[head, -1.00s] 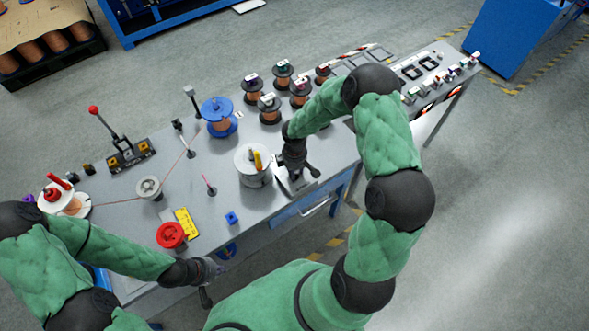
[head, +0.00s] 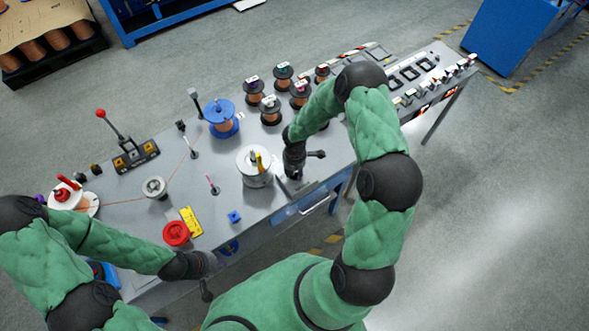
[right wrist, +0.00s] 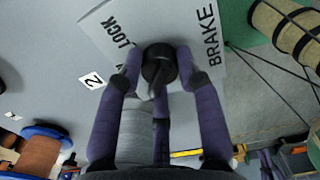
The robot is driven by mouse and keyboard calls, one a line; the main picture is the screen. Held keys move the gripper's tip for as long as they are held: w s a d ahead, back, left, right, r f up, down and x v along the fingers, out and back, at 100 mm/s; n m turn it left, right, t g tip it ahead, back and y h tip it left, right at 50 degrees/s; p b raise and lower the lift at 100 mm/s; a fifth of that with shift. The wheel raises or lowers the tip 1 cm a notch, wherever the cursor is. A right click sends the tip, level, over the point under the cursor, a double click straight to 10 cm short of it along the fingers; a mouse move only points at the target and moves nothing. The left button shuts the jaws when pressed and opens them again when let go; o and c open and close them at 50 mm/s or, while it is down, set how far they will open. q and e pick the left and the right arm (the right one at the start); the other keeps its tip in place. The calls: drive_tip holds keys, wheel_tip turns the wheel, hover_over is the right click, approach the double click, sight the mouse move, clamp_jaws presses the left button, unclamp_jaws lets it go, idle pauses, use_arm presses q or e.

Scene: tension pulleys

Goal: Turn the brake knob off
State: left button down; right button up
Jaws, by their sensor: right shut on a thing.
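The brake knob (right wrist: 156,60) is a dark round knob on a pale plate (right wrist: 168,22) with the words LOCK and BRAKE, in the right wrist view. My right gripper (right wrist: 160,74) has its purple fingers closed around the knob. In the head view my right gripper (head: 294,172) points down at the plate (head: 283,190) on the table's near edge, and hides the knob there. I cannot read the knob's pointing direction. My left gripper (head: 207,268) is at the near table edge, well left of the plate; its fingers are too small to judge.
A white spool (head: 254,178) stands just left of the right gripper. A blue spool (head: 220,128) and several dark-flanged spools (head: 270,115) stand behind it. A red knob (head: 177,232), a yellow label (head: 191,221) and a small blue block (head: 234,217) are near the left gripper.

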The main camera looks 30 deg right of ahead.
drive_tip(key=shift+n+p, duration=0.55)
drive_tip(key=shift+n, duration=0.85)
drive_tip(key=o, duration=1.1)
drive_tip(key=shift+o, duration=0.2)
drive_tip(key=shift+r, duration=0.1)
wheel_tip(320, 180, up, 12)
